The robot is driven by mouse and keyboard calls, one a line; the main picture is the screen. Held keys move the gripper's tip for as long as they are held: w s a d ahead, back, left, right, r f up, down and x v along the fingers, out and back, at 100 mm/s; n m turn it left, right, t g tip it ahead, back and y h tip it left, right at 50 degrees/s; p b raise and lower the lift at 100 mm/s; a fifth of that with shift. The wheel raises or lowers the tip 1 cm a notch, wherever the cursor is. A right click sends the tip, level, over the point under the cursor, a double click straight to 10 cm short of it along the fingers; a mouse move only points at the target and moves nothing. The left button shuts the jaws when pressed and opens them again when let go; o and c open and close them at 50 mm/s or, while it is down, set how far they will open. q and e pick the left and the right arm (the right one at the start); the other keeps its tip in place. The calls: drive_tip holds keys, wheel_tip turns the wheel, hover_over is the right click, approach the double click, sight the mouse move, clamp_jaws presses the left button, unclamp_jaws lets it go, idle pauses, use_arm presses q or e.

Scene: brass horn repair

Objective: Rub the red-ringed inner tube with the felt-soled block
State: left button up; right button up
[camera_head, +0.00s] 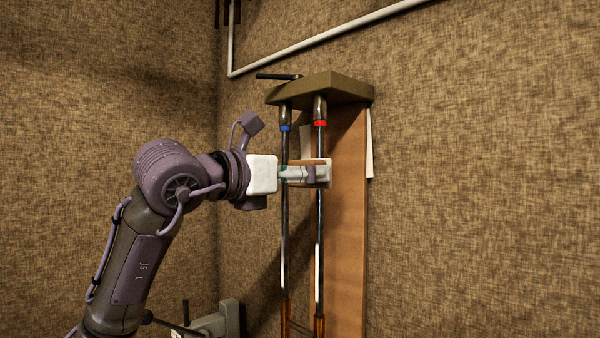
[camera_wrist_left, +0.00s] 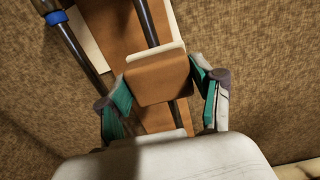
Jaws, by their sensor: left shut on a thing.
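The red-ringed inner tube (camera_head: 320,140) stands upright in front of a brown board. The blue-ringed tube (camera_head: 285,145) stands just left of it; its ring (camera_wrist_left: 55,18) shows in the left wrist view. My left gripper (camera_head: 312,175) is shut on the felt-soled block (camera_head: 325,170), at the red-ringed tube below its ring. In the left wrist view the block (camera_wrist_left: 160,82) is brown with a pale edge, between the green-padded fingers. It hides part of the red-ringed tube (camera_wrist_left: 147,22) behind it. I cannot tell whether the felt touches the tube. My right gripper is not in view.
An olive bracket (camera_head: 325,88) caps the tubes, with a black rod (camera_head: 278,76) at its left. The brown board (camera_head: 347,230) stands behind. A grey object (camera_head: 215,322) sits low beside my arm. A white pipe (camera_head: 330,35) runs along the wall. The right side is free.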

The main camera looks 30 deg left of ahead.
use_arm(q)
wheel_tip(320, 180, down, 10)
drive_tip(key=b, duration=0.9)
idle(0.4)
drive_tip(key=shift+b+v, duration=0.9)
drive_tip(key=shift+v, duration=2.05)
drive_tip(key=v, duration=0.3)
drive_tip(key=shift+b, duration=0.3)
drive_tip(key=shift+w, duration=0.1)
